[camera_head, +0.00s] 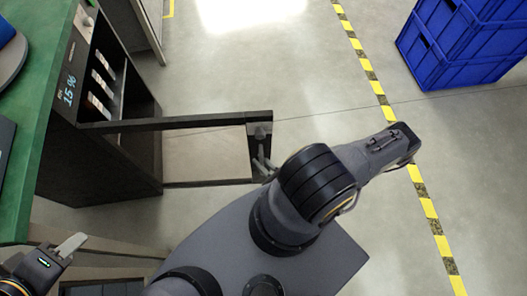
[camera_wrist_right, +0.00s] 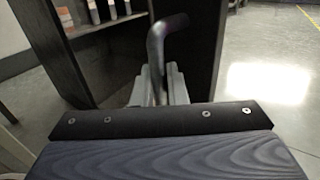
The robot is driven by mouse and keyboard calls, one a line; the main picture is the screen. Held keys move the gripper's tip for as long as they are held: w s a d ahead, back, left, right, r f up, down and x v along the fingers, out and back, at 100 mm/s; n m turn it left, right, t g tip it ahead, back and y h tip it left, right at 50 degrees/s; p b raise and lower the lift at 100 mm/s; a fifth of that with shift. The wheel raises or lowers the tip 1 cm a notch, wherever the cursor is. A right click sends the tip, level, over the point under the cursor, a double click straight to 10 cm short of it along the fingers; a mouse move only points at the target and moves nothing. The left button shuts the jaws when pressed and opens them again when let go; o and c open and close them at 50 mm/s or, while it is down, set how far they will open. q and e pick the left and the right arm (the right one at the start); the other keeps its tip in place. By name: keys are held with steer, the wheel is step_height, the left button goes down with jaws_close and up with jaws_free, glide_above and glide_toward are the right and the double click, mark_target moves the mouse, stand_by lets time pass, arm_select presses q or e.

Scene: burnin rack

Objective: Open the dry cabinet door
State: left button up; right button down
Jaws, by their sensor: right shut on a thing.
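The dry cabinet (camera_head: 95,165) stands at the left, a dark box with a lit display on its face and an open front. Its dark-framed door (camera_head: 190,122) with a clear pane stands swung out, roughly square to the cabinet front. My right gripper (camera_head: 262,160) is at the door's free end. In the right wrist view its fingers (camera_wrist_right: 163,88) are shut on the dark bent door handle (camera_wrist_right: 158,45). My left gripper (camera_head: 72,244) is low at the left, away from the door; its finger gap is not clear.
Small light items (camera_head: 101,83) sit on a shelf inside the cabinet. A green-topped surface (camera_head: 28,130) lies at the far left. Stacked blue crates (camera_head: 465,45) stand at the top right beyond yellow-black floor tape (camera_head: 365,65). The floor between is clear.

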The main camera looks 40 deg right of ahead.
steer(key=c, duration=1.5)
jaws_free()
steer(key=shift+a, duration=0.1)
steer(key=shift+c, duration=0.2)
steer(key=s, duration=0.7)
steer(key=shift+s+d, duration=0.3)
steer(key=shift+s, duration=0.05)
